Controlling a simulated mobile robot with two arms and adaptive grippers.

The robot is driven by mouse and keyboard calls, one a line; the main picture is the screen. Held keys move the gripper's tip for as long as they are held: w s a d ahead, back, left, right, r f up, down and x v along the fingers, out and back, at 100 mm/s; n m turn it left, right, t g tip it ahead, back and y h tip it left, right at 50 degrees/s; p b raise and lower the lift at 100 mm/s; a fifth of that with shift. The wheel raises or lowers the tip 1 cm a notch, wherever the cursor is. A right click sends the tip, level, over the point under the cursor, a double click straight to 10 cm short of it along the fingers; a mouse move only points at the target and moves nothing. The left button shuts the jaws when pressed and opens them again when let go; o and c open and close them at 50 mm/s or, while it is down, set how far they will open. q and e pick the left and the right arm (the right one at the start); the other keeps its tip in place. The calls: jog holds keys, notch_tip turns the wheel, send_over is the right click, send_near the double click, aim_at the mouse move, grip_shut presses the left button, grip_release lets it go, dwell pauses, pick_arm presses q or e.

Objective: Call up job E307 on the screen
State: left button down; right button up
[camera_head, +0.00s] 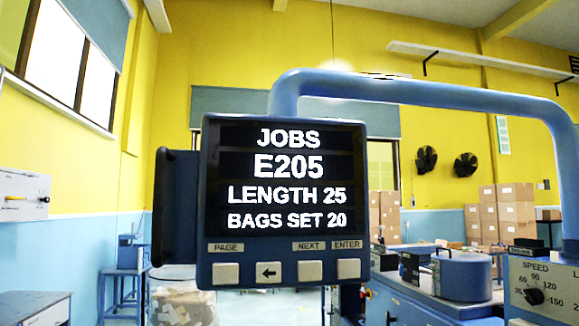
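The screen (287,180) hangs in front of me on a blue pipe arm (400,88). It reads JOBS, E205, LENGTH 25, BAGS SET 20. Under it is a row of light keys: a key (225,273) below the label PAGE, a left-arrow key (268,272), a key (311,271) below NEXT and a key (348,268) below ENTER. Job E307 is not on the display. Neither of my grippers shows in the head view.
A blue machine (430,300) stands at lower right, with a panel (545,290) carrying a black SPEED knob (533,296). Cardboard boxes (507,212) are stacked behind it. A blue bench (125,280) stands at left. No obstacle shows in front of the keys.

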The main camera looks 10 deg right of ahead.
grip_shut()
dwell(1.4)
